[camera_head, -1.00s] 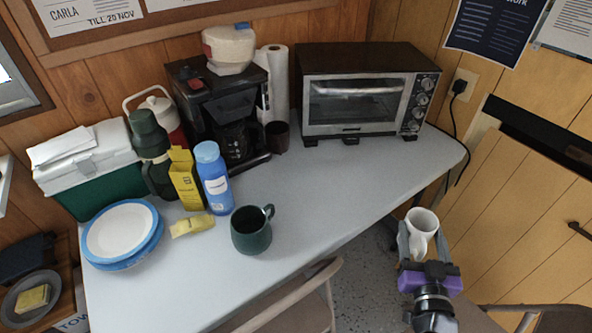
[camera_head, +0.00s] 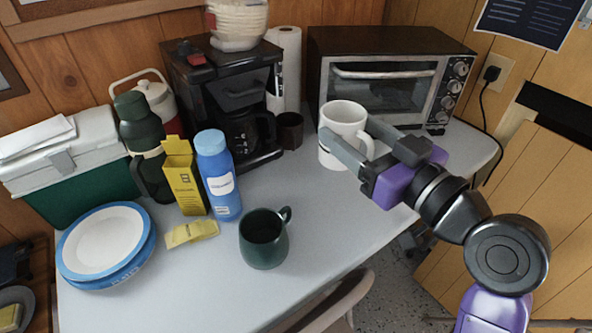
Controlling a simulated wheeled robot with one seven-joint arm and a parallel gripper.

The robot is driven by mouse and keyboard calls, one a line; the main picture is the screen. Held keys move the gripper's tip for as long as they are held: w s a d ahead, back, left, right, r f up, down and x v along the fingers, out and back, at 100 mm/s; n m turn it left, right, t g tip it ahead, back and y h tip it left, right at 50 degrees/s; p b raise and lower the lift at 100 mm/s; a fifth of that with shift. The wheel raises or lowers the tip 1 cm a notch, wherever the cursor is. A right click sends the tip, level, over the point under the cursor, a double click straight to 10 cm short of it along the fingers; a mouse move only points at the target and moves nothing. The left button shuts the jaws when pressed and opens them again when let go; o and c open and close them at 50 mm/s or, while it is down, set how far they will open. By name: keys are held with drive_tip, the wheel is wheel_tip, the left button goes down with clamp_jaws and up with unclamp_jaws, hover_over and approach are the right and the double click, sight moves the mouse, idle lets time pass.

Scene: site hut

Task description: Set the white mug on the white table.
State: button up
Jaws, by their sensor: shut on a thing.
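The white mug (camera_head: 342,122) is held in my gripper (camera_head: 354,140), with one finger on each side of it. It looks upright, with its handle toward the gripper's palm. The mug is over the right part of the white table (camera_head: 325,205), in front of the toaster oven. I cannot tell whether its base touches the tabletop or is a little above it. Part of the mug's side is hidden by the near finger.
A dark green mug (camera_head: 263,240) stands near the front edge. A blue bottle (camera_head: 219,178), a yellow box (camera_head: 184,178) and stacked plates (camera_head: 104,240) are at the left. The toaster oven (camera_head: 385,75) and coffee maker (camera_head: 222,100) stand behind.

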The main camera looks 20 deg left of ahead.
drive_tip(key=shift+s+a+g, duration=0.3)
drive_tip(key=shift+a, duration=0.1)
wheel_tip(320, 180, down, 19)
drive_tip(key=b, duration=0.4)
drive_tip(key=shift+a+f+b, duration=0.1)
drive_tip(key=shift+f+b, duration=0.05)
drive_tip(key=shift+b, duration=0.15)
drive_tip(key=shift+f, duration=0.15)
drive_tip(key=o, duration=1.7)
drive_tip(key=shift+r, duration=0.25)
drive_tip(key=v, duration=1.2)
drive_tip(key=shift+f, duration=0.35)
drive_tip(key=shift+w, duration=0.1)
